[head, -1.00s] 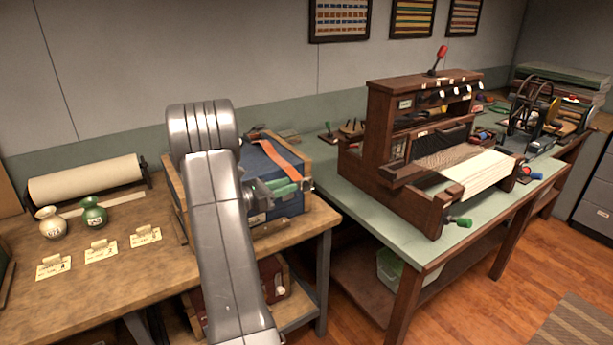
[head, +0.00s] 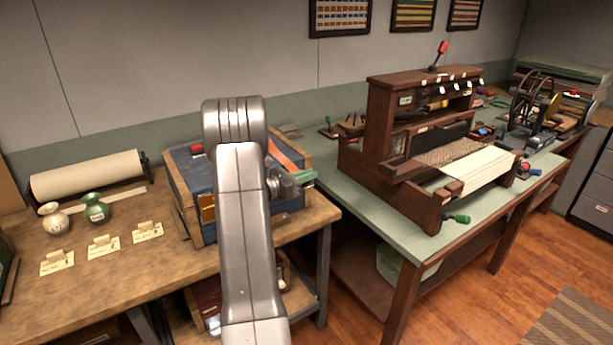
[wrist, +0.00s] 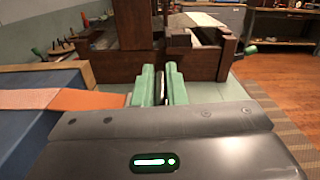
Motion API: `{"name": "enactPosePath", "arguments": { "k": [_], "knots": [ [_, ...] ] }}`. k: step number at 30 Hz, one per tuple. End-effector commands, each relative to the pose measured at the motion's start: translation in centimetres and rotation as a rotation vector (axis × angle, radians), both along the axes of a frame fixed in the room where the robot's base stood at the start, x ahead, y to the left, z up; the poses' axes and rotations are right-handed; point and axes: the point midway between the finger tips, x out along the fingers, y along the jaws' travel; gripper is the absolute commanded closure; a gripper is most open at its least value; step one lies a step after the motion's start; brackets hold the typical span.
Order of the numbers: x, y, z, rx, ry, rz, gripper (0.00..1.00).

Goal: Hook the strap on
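An orange strap (head: 282,154) lies across the top of a blue box (head: 196,176) with wooden edges. In the wrist view the strap (wrist: 62,99) runs in from the left, over the blue surface (wrist: 40,133), and ends from sight at the left finger. My gripper (head: 303,178) has green fingers and is at the right side of the box. In the wrist view my gripper (wrist: 163,84) shows a narrow gap with something dark in it. I cannot tell whether the strap is gripped. My arm hides the middle of the box. A gold-coloured latch (head: 207,208) shows on its front.
A wooden loom (head: 398,135) stands on the green table (head: 358,210) to the right, ahead of the fingers in the wrist view. Two small vases (head: 95,209), paper cards (head: 104,246) and a paper roll (head: 85,176) are on the left of the workbench (head: 115,285).

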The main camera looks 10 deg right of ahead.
Motion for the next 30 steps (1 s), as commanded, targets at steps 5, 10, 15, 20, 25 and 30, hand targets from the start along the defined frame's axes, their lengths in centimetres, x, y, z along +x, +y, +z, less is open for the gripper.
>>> {"name": "enactPosePath", "arguments": {
  "k": [5, 10, 15, 20, 25, 30],
  "knots": [
    [-0.1, -0.1, -0.1, 0.0, 0.001, -0.002, 1.0],
    [-0.1, -0.1, -0.4, 0.004, -0.009, -0.003, 1.0],
    [-0.2, -0.1, -1.3, 0.02, -0.051, -0.003, 1.0],
    [-0.2, -0.1, -2.6, 0.047, -0.124, -0.003, 1.0],
    [-0.2, -0.1, -4.1, 0.084, -0.229, -0.003, 1.0],
    [0.0, 0.0, -5.5, 0.125, -0.34, -0.004, 1.0]
  ]
}}
